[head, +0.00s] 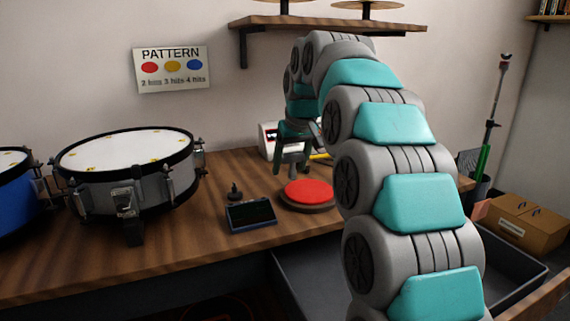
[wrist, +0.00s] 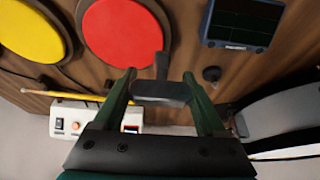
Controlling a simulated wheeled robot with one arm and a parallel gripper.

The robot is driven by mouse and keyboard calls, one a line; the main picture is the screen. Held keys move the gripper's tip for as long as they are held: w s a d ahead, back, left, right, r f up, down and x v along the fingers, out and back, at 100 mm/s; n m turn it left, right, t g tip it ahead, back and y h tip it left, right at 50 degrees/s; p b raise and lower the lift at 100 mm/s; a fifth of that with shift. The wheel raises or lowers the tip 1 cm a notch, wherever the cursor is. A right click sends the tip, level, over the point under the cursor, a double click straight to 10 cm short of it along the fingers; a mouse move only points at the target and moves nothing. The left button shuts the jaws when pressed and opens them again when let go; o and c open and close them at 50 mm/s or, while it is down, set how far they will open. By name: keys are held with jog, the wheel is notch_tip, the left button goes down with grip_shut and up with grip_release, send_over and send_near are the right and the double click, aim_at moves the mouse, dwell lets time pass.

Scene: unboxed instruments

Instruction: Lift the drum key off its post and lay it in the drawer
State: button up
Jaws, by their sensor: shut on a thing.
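My gripper (head: 292,162) is above the back of the wooden table, behind the red pad. In the wrist view my gripper (wrist: 159,80) is shut on the drum key (wrist: 161,88), a dark T-shaped piece between the two green fingers. The key looks clear of the table. In the head view I cannot make it out clearly. The small black post (head: 235,191) stands apart from the gripper, behind the dark screen box, with no key on it. It also shows in the wrist view (wrist: 211,74). The drawer (head: 306,283) is open below the table's front edge, partly hidden by my arm.
A red pad (head: 308,193) and a dark screen box (head: 250,215) sit on the table (head: 180,230). A snare drum (head: 125,180) stands at left. A white box (head: 268,142) is near the gripper. A shelf (head: 320,25) hangs above. A cardboard box (head: 522,222) is at right.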

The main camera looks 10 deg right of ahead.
jog(key=shift+r, duration=0.1)
notch_tip(320, 180, up, 3)
jog(key=shift+r+p, duration=0.15)
jog(key=shift+p, duration=1.1)
